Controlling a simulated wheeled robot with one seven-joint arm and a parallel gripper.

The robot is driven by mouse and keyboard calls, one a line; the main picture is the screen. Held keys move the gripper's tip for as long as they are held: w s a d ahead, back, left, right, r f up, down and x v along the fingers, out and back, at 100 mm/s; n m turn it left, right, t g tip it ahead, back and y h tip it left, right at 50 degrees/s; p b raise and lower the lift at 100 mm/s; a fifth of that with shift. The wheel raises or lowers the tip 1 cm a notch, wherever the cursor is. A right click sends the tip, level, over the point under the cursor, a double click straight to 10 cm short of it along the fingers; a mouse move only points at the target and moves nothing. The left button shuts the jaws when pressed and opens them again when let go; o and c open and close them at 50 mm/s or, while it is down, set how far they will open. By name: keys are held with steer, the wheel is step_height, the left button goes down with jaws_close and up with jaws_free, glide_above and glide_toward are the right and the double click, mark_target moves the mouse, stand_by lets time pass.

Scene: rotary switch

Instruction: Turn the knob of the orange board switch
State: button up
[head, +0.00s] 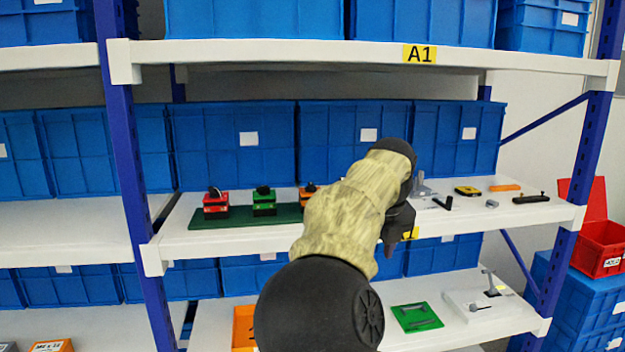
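The orange board switch (306,192) stands at the right of a row of three switches on the middle shelf. Its dark knob is on top. My arm hides its lower and right parts. A red switch (216,205) and a green switch (264,204) stand to its left, each with a black knob. My gripper (394,238) is a dark shape at the end of my arm, to the right of the orange switch and apart from it in the picture. Its fingers do not show clearly, so I cannot tell whether it is open or shut.
The switches stand on a green mat (237,218) on the white middle shelf (190,240). Blue bins (232,145) line the back. Small tools and a yellow item (467,190) lie at the right. The upper shelf (300,54) and the blue post (130,180) bound the space.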

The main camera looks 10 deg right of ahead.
steer(key=s+d+f+n+g+y, duration=0.1)
steer(key=s+f+n, duration=0.2)
steer(key=f+n, duration=0.45)
steer(key=s+f+n, duration=0.4)
steer(key=f+n, duration=0.2)
steer(key=f, duration=0.3)
steer(key=s+a+f+n, duration=0.4)
steer(key=s+n, duration=0.2)
steer(key=n, duration=0.4)
steer(key=s+a+f+n, duration=0.5)
steer(key=s+n, duration=0.1)
steer(key=n, duration=0.5)
steer(key=shift+a, duration=0.3)
